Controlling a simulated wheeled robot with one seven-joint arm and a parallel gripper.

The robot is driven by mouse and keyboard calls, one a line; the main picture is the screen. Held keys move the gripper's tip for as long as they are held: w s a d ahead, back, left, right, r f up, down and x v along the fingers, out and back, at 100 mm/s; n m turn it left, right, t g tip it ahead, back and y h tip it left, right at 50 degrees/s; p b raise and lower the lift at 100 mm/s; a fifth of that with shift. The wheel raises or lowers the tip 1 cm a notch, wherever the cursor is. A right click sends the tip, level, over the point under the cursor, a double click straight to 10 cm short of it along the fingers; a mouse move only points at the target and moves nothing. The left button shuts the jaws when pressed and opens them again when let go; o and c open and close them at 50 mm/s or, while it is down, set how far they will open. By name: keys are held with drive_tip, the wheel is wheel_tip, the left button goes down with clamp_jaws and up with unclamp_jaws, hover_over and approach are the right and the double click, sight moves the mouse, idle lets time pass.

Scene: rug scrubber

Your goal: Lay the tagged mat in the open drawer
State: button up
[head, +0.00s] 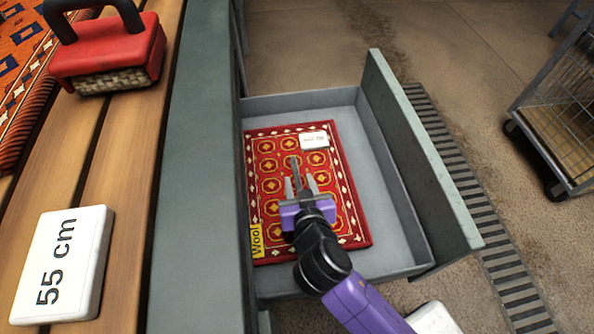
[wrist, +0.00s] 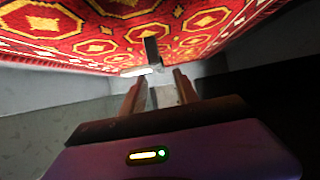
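The red patterned mat (head: 353,222) lies within the open grey drawer (head: 397,235), toward its left side. A yellow tag reading "Wool" (head: 256,241) is at its lower left corner. A white label (head: 314,141) with small unreadable print is near its top. My gripper (head: 301,184) is over the mat's middle, its fingers spread. A narrow grey bar (head: 295,168) shows between and beyond the fingertips; it also shows in the wrist view (wrist: 152,50). The fingers (wrist: 158,82) appear apart there, with the mat (wrist: 70,30) above them. Whether the mat's underside touches the drawer floor is hidden.
A wooden slatted bench (head: 120,170) at left holds a red scrubber (head: 108,58), a "55 cm" block (head: 64,264) and an orange rug (head: 20,90). A wire cart (head: 565,110) stands right. A floor grate (head: 470,190) runs beyond the drawer front. Drawer floor is bare right of the mat.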

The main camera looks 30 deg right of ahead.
drive_tip(key=p+v, duration=0.1)
drive_tip(key=v, duration=0.6)
drive_tip(key=shift+s+r, duration=0.1)
drive_tip(key=shift+s+f, duration=0.2)
drive_tip(key=shift+s, duration=0.1)
drive_tip(key=s+y, duration=0.1)
drive_tip(key=s, duration=0.1)
drive_tip(key=s+f+n, duration=0.1)
drive_tip(key=s, duration=0.1)
drive_tip(key=s+f+n+y, duration=0.1)
drive_tip(key=s, duration=0.1)
drive_tip(key=shift+s+y, duration=0.25)
drive_tip(key=shift+y, duration=0.05)
drive_tip(key=s+r, duration=0.1)
drive_tip(key=s, duration=0.2)
drive_tip(key=s+r+n+y, duration=0.1)
drive_tip(key=s+r, duration=0.1)
drive_tip(key=s, duration=0.2)
drive_tip(key=s+r+t+y, duration=0.1)
drive_tip(key=s, duration=0.3)
drive_tip(key=shift+d+r+n, duration=0.25)
drive_tip(key=shift+d+n, duration=0.1)
drive_tip(key=shift+n, duration=0.05)
drive_tip(key=s+d+r+t, duration=0.1)
drive_tip(key=s+d+r, duration=0.2)
drive_tip(key=s+r, duration=0.2)
wheel_tip(320, 180, up, 3)
drive_tip(key=shift+s+r+t+h, duration=0.1)
drive_tip(key=shift+s+t+h, duration=0.2)
drive_tip(key=shift+t, duration=0.1)
